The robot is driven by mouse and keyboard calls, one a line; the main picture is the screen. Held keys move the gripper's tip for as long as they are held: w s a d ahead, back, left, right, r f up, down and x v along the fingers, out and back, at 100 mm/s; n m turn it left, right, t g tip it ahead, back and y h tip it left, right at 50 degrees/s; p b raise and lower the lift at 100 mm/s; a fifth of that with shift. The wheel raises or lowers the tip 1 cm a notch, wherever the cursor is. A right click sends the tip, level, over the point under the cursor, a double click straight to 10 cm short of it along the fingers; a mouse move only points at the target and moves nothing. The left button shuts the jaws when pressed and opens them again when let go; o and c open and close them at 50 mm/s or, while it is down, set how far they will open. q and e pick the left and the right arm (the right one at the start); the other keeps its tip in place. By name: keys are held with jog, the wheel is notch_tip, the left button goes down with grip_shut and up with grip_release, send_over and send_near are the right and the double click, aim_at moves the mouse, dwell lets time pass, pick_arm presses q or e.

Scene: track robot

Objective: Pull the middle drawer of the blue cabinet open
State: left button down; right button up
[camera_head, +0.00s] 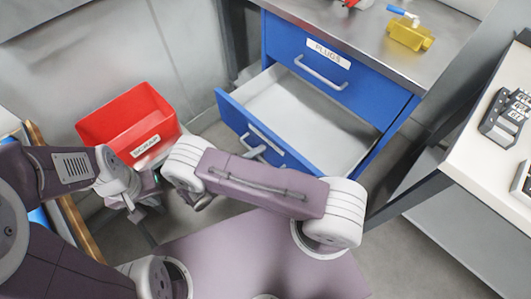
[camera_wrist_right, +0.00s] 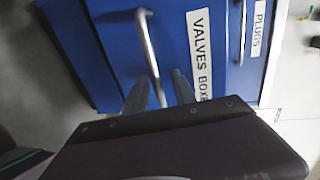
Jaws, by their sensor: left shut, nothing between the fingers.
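The blue cabinet (camera_head: 378,92) stands at the back. Its middle drawer (camera_head: 335,128) is pulled out, showing an empty pale inside. In the right wrist view the drawer front reads "VALVES BOXED", partly cut off, and its metal handle (camera_wrist_right: 148,45) runs down between my right fingers. My right gripper (camera_wrist_right: 164,80) is open, its fingers on either side of the handle with a gap visible. In the head view my right arm mostly hides that gripper near the drawer front. My left gripper (camera_head: 138,212) is shut and empty, in front of the red bin.
The top drawer (camera_head: 320,65), labelled "PLUGS", is closed. A red bin (camera_head: 125,118) labelled "SCRAP" stands left of the open drawer. Red and yellow items (camera_head: 408,36) lie on the cabinet top. A white table (camera_head: 480,165) with a dark device stands at the right.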

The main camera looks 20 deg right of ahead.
aim_at(291, 154)
notch_tip(291, 154, up, 5)
jog(key=p, duration=0.4)
jog(key=shift+d, duration=0.1)
jog(key=o, duration=0.8)
jog(key=s+d+r+p, duration=0.1)
jog(key=s+p, duration=0.1)
jog(key=s+d+r+p, duration=0.2)
jog(key=p, duration=0.1)
jog(key=s+d+r+p, duration=0.1)
jog(key=s+d+p, duration=0.1)
jog(key=p, duration=0.1)
jog(key=shift+d+r, duration=0.1)
jog(key=shift+r, duration=0.2)
jog(key=s, duration=0.1)
jog(key=s+d+r+p, duration=0.1)
jog(key=s+p, duration=0.1)
jog(key=shift+s+d+r, duration=0.2)
jog(key=shift+d+r, duration=0.05)
jog(key=shift+r, duration=0.1)
jog(key=c, duration=0.8)
jog(key=shift+s+d, duration=0.15)
jog(key=shift+w+f, duration=0.25)
jog(key=shift+f, duration=0.05)
jog(key=shift+s, duration=0.1)
